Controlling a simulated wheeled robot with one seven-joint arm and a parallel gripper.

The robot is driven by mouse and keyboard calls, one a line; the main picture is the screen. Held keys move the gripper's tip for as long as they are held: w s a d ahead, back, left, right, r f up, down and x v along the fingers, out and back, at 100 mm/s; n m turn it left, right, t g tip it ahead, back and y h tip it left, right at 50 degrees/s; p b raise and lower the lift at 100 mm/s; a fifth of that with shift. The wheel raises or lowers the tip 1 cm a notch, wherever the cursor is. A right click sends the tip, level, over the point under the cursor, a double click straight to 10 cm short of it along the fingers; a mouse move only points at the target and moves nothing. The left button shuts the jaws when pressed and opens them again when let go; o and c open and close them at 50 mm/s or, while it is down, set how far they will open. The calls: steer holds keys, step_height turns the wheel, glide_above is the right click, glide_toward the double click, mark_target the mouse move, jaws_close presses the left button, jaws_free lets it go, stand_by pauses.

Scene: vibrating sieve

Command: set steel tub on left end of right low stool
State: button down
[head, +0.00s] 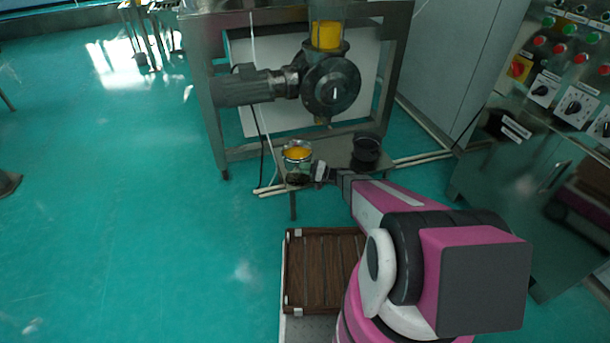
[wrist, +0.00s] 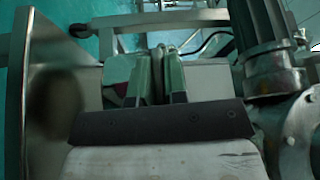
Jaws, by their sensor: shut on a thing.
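The steel tub (head: 298,165), a small shiny round vessel with yellow showing at its top, is at the left end of the low stool (head: 333,155) in the head view. I cannot tell whether its base touches the stool top. My gripper (head: 319,172) reaches it from the right and is shut on its side. In the wrist view the two greenish-grey fingers (wrist: 161,78) stand close together. The tub itself cannot be made out clearly there.
A dark round pot (head: 366,152) stands on the stool's right end. The machine with a motor (head: 330,82) and steel frame rises just behind. A brown slatted crate (head: 318,270) is in front. A control panel (head: 560,75) is at right. Open green floor lies left.

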steer(key=shift+w+d+f, duration=0.2)
steer(key=shift+w+f, duration=0.1)
steer(key=shift+f, duration=0.05)
step_height(320, 180, down, 4)
steer(key=shift+r, duration=0.2)
steer(key=c, duration=1.1)
jaws_free()
steer(key=shift+c, duration=0.2)
